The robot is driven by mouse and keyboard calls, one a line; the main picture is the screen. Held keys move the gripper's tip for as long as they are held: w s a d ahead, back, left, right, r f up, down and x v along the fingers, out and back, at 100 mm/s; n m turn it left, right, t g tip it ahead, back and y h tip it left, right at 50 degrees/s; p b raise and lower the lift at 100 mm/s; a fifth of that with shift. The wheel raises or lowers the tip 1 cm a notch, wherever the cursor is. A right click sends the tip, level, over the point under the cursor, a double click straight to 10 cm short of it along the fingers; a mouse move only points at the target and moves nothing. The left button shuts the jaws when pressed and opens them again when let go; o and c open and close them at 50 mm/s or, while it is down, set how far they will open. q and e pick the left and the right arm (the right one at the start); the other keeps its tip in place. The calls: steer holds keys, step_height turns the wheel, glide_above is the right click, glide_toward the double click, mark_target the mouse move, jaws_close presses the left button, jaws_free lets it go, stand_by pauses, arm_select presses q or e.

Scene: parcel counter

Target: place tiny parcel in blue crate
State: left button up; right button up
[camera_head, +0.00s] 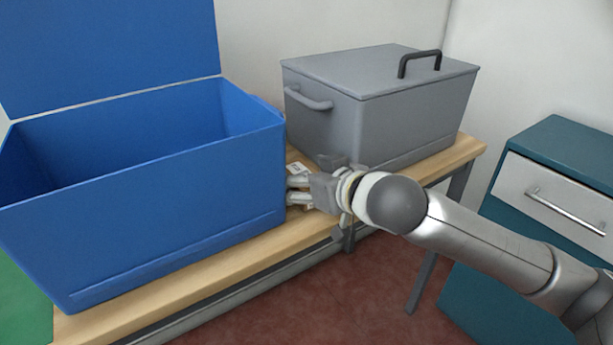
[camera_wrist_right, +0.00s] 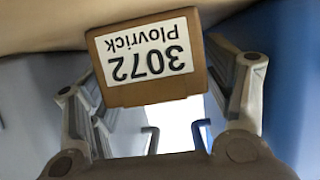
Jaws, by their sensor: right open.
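The tiny parcel (camera_head: 298,169) is a small brown box on the wooden table, in the gap between the blue crate and the grey box. In the right wrist view the parcel (camera_wrist_right: 150,62) shows a white label reading "3072 Plovrick", upside down. My right gripper (camera_head: 290,190) is open, with one finger on each side of the parcel. In the wrist view a gap shows beside the left finger; contact on the right is unclear. The blue crate (camera_head: 150,215) stands at the left with its lid (camera_head: 110,50) raised. Its floor is hidden. My left gripper is out of view.
A closed grey box (camera_head: 400,105) with a black lid handle stands right of the gap. The wooden table (camera_head: 200,270) has a narrow free strip along its front. A teal cabinet (camera_head: 570,150) with a white drawer stands at the right.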

steer(key=shift+r, duration=0.1)
steer(key=shift+s+r, duration=0.1)
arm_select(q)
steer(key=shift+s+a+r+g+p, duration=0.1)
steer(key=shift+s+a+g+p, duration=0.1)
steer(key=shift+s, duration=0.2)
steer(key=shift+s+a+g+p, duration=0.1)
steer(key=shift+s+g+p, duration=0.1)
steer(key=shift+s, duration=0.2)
arm_select(e)
steer(key=v, duration=1.1)
steer(key=shift+s+d, duration=0.25)
steer(key=shift+s, duration=0.1)
